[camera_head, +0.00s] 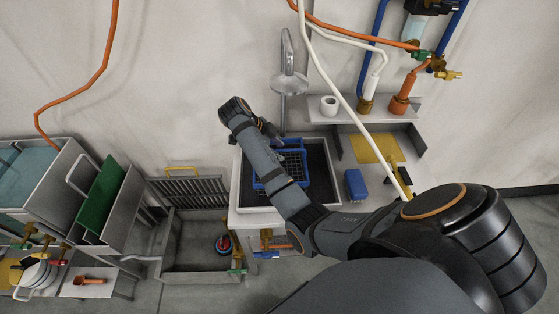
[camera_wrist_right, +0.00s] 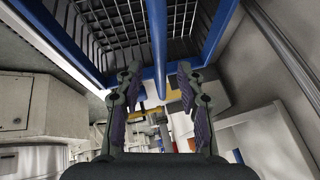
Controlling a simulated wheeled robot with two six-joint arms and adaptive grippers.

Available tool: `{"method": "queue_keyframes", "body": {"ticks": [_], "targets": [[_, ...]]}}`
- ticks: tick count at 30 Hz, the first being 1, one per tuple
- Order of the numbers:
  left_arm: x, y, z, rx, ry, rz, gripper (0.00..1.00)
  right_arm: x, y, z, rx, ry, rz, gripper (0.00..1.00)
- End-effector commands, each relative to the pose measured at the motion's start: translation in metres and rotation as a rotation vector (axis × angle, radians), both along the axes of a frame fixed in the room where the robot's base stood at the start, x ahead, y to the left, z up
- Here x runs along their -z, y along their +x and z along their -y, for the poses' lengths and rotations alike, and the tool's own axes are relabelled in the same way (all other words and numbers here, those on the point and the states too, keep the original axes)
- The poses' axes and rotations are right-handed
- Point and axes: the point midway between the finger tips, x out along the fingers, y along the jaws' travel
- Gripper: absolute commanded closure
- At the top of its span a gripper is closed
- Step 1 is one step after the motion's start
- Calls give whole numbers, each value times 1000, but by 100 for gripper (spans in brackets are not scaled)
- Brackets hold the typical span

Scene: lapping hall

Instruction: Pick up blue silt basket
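The blue silt basket (camera_head: 293,160) sits in the dark sink (camera_head: 318,172), partly hidden behind my right arm. In the right wrist view the basket (camera_wrist_right: 101,25) fills the top, with a blue rim and dark mesh. A blue bar (camera_wrist_right: 159,50) on it runs down the middle. My right gripper (camera_wrist_right: 158,82) is open, its two fingers apart on either side of the line of the bar. They do not look closed on it. In the head view the right gripper (camera_head: 270,132) is at the basket's back left, mostly hidden by the wrist. My left gripper is out of view.
A tap (camera_head: 288,80) rises behind the sink. A blue block (camera_head: 355,183) and a yellow sheet (camera_head: 377,148) lie to its right. A white hose (camera_head: 345,105) crosses above the counter. A grated trough (camera_head: 190,190) and a green board (camera_head: 101,197) stand left.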

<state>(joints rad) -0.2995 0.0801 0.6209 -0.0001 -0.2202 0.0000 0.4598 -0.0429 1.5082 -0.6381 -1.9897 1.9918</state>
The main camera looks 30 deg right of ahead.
Motion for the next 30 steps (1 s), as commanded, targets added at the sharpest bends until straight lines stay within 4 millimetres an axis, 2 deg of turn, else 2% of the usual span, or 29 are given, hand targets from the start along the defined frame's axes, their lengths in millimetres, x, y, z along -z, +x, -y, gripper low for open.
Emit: {"method": "queue_keyframes", "body": {"ticks": [16,17,25,30], "targets": [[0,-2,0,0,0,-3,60,5,0,0,0,0,0,62],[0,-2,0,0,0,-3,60,5,0,0,0,0,0,63],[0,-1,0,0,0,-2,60,5,0,0,0,0,0,100],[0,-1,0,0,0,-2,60,5,0,0,0,1,-1,100]]}}
